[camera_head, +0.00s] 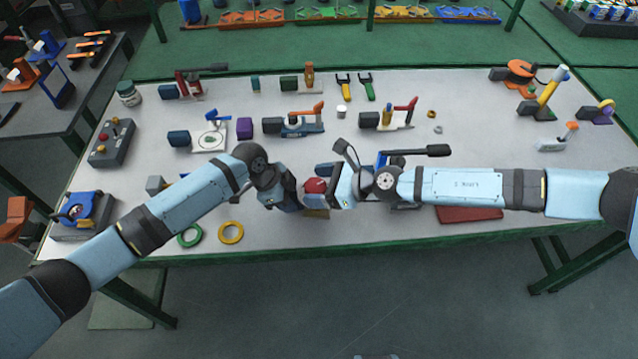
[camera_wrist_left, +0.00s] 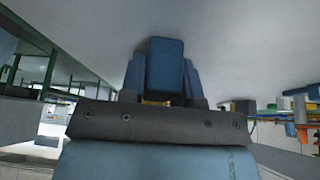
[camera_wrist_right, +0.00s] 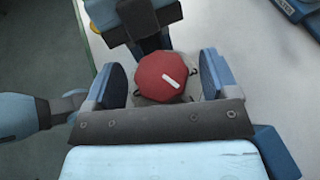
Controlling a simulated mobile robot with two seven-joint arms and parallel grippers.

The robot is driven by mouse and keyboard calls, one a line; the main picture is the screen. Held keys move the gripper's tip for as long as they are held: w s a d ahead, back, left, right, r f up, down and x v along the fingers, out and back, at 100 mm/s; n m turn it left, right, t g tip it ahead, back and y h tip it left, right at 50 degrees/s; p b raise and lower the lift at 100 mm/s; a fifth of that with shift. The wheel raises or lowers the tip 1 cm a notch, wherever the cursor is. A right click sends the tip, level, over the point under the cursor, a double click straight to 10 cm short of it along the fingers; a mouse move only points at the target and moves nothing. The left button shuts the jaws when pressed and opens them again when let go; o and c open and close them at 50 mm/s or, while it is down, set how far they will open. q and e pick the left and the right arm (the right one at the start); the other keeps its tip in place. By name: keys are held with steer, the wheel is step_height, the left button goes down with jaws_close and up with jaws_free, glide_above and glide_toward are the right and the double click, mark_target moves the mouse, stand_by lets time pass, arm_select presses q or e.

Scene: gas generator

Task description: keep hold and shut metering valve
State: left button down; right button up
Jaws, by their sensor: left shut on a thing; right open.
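The metering valve has a red, many-sided knob (camera_wrist_right: 160,74) with a white mark, in the right wrist view; it also shows in the head view (camera_head: 315,185). The knob sits on a pale base. My right gripper (camera_wrist_right: 163,82) is open, with one finger on each side of the knob and a gap on both sides. My left gripper (camera_head: 293,196) is shut on a dark blue block (camera_wrist_left: 166,68), seen between its fingers in the left wrist view. The block appears to be the valve's grip; their join is hidden. Both grippers meet near the table's front middle.
The grey table (camera_head: 290,238) carries several fixtures with blue blocks and levers behind my arms. A green ring (camera_head: 190,236) and a yellow ring (camera_head: 231,232) lie near its front edge. A red plate (camera_head: 468,214) lies under my right arm.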

steer(key=c, duration=0.9)
steer(key=shift+r, duration=0.1)
